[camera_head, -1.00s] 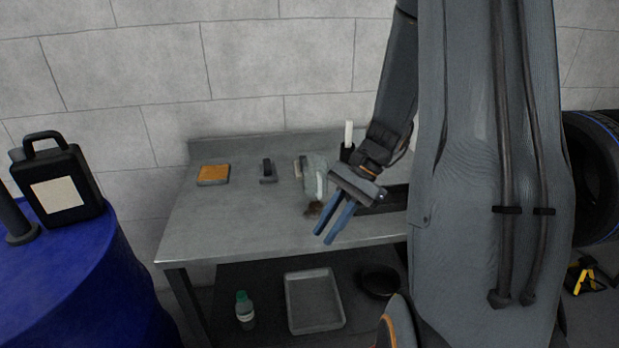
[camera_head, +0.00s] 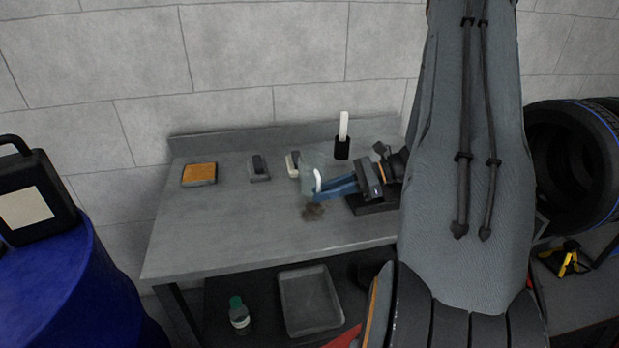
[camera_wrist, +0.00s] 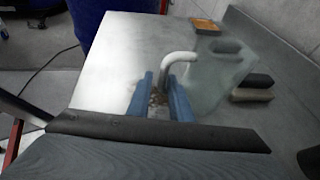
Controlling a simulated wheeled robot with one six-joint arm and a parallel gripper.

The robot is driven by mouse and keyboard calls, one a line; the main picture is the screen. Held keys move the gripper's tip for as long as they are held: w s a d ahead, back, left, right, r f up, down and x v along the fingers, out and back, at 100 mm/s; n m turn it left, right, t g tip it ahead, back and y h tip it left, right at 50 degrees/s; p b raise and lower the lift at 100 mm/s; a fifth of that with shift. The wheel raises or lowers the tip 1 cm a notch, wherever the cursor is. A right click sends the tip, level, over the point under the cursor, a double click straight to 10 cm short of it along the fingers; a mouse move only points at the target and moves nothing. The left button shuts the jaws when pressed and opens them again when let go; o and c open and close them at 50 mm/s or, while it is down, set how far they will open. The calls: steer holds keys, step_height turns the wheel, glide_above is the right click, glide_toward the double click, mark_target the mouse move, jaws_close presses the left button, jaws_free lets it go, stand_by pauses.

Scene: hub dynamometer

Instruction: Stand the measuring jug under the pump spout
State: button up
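The measuring jug (camera_head: 309,168), clear and see-through with a white handle (camera_head: 318,181), stands upright on the grey workbench (camera_head: 235,230). In the wrist view the jug (camera_wrist: 208,85) is right of centre, its handle (camera_wrist: 178,60) pointing toward my fingers. My gripper (camera_head: 322,187) reaches in from the right, low over the bench, its blue fingertips at the handle. In the wrist view my gripper (camera_wrist: 161,82) is open, the handle's lower end near and partly between the fingertips; contact cannot be told. No pump spout is clearly visible.
A blue drum (camera_head: 80,290) at left carries a black canister (camera_head: 30,195). On the bench are an orange sponge-like pad (camera_head: 199,174), a dark block (camera_head: 259,168), a black holder (camera_head: 342,148) and a brown patch (camera_head: 313,212). A tray (camera_head: 310,300) lies below.

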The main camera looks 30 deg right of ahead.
mark_target(305, 207)
steer(key=shift+p+x, duration=1)
steer(key=shift+x, duration=1.95)
steer(key=shift+w+d+r, duration=0.1)
steer(key=shift+r, duration=0.05)
jaws_close()
